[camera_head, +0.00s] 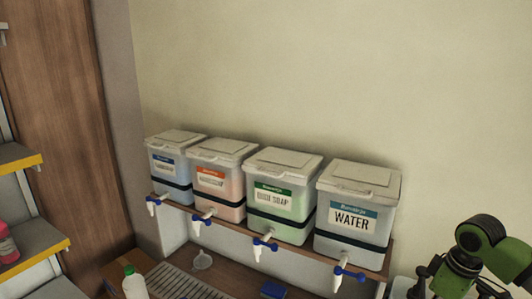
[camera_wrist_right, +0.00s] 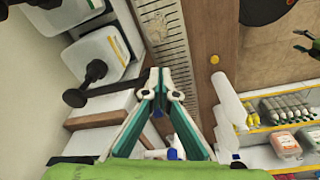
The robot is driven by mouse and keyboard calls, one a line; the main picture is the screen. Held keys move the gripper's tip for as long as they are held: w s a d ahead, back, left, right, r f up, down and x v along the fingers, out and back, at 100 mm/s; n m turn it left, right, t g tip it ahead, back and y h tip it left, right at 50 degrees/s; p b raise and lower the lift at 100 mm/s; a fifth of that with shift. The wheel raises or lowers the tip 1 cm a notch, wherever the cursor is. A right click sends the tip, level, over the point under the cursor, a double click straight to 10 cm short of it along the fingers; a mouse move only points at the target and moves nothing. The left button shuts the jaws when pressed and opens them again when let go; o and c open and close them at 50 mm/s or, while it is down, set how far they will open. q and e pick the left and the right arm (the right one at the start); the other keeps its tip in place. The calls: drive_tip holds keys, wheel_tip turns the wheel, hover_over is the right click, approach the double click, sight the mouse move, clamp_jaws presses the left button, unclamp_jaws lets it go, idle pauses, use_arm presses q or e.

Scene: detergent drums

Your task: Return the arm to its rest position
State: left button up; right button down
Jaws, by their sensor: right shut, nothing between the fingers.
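My right arm (camera_head: 485,255), green and black, shows at the lower right of the head view, beside the drum labelled WATER (camera_head: 350,222). My right gripper (camera_wrist_right: 155,78) fills the middle of the right wrist view. Its white and teal fingers meet at the tip, shut and empty. A small dark and green part (camera_wrist_right: 305,48) at the right edge of that view looks like my left gripper, but it is too small to tell its jaws.
Several lidded drums with blue-handled taps stand on a wooden shelf, among them the DISH SOAP drum (camera_head: 276,200). Below are a drain grate (camera_head: 185,283), a white bottle with a green cap (camera_head: 134,283) and a blue block (camera_head: 273,290). Side shelves (camera_head: 35,245) stand left.

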drive_tip(key=s+a+f+n, duration=0.1)
drive_tip(key=s+a+f, duration=0.5)
drive_tip(key=a+f, duration=0.5)
drive_tip(key=s+a+f+m+t+y, duration=0.1)
drive_tip(key=s+a+f+m+t, duration=0.2)
drive_tip(key=s+a, duration=0.85)
drive_tip(key=s+d+f+m+g+h, duration=0.1)
drive_tip(key=s+d+f+m, duration=0.1)
drive_tip(key=s+d+m, duration=0.45)
drive_tip(key=s+a+f+n+g+b, duration=0.2)
drive_tip(key=f+b, duration=0.6)
drive_tip(key=f, duration=2.5)
use_arm(q)
wheel_tip(320, 180, down, 15)
drive_tip(key=s+b, duration=0.1)
drive_tip(key=b, duration=0.5)
drive_tip(key=shift+s+r, duration=0.15)
drive_tip(key=shift+r, duration=0.05)
use_arm(e)
drive_tip(key=s+d+f, duration=0.1)
drive_tip(key=s+f, duration=0.8)
drive_tip(key=f, duration=0.2)
drive_tip(key=s+d+f, duration=0.2)
drive_tip(key=s+f, duration=0.7)
drive_tip(key=f, duration=0.3)
drive_tip(key=shift+s+d+n+h, duration=0.3)
drive_tip(key=shift+n, duration=0.15)
